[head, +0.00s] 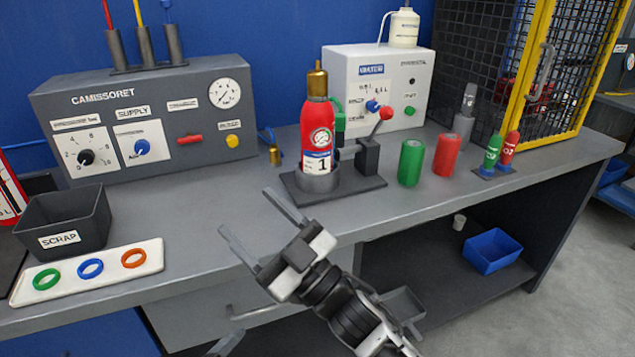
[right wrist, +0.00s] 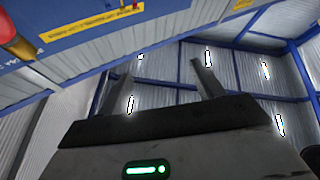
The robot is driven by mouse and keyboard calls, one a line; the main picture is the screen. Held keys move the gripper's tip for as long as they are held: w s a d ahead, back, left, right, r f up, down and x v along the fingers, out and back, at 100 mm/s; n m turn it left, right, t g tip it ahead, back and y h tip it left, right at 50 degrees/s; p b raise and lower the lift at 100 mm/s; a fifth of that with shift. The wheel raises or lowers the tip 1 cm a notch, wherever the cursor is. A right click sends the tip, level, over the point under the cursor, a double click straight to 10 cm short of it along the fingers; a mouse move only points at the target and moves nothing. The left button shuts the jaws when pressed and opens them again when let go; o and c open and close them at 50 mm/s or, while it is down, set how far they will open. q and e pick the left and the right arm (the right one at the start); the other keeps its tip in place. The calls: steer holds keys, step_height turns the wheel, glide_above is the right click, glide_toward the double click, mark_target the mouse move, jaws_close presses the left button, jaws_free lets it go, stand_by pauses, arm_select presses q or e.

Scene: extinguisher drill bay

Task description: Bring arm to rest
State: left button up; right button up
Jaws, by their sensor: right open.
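My right gripper (head: 244,209) is open and empty, in front of the bench and pointing up and left in the head view. Its two fingers stand apart, with nothing between them. In the right wrist view the gripper (right wrist: 168,80) shows both fingers spread against the hall's wall and roof. A red extinguisher (head: 318,138) with a brass top and a label "1" stands upright in the round holder of a dark stand (head: 358,187). It is beyond the right gripper and apart from it.
The grey bench (head: 225,195) carries a supply panel (head: 150,115), a white tester box (head: 385,70), green (head: 411,163) and red (head: 446,155) cylinders, a scrap bin (head: 65,220) and a ring tray (head: 90,270). A yellow-framed cage (head: 550,70) stands at right. The bench's front middle is clear.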

steer(key=s+d+f+m+t+h, duration=0.1)
steer(key=d+f+m+t+h, duration=0.3)
steer(key=d+f+m+h, duration=0.6)
arm_select(q)
steer(key=s+a+f+n+g, duration=0.2)
steer(key=f+n, duration=0.6)
steer(key=n, duration=0.5)
steer(key=shift+s+a+f+n+y, duration=0.15)
steer(key=shift+s+a+n+y, duration=0.2)
steer(key=shift+s+a, duration=0.65)
arm_select(e)
steer(key=s+d+f+m+g+h, duration=0.1)
steer(key=s+d+f+g+h, duration=0.2)
steer(key=s+d+f, duration=0.3)
steer(key=s+d+f+m+g+h, duration=0.1)
steer(key=s+d+f+g+h, duration=0.2)
steer(key=s+d+f, duration=0.4)
step_height(320, 180, down, 5)
steer(key=s+g, duration=0.1)
steer(key=s, duration=0.1)
steer(key=shift+s+h, duration=0.3)
steer(key=shift+s, duration=0.05)
arm_select(q)
steer(key=shift+s+d, duration=0.15)
steer(key=shift+d, duration=0.05)
arm_select(e)
steer(key=shift+r, duration=0.1)
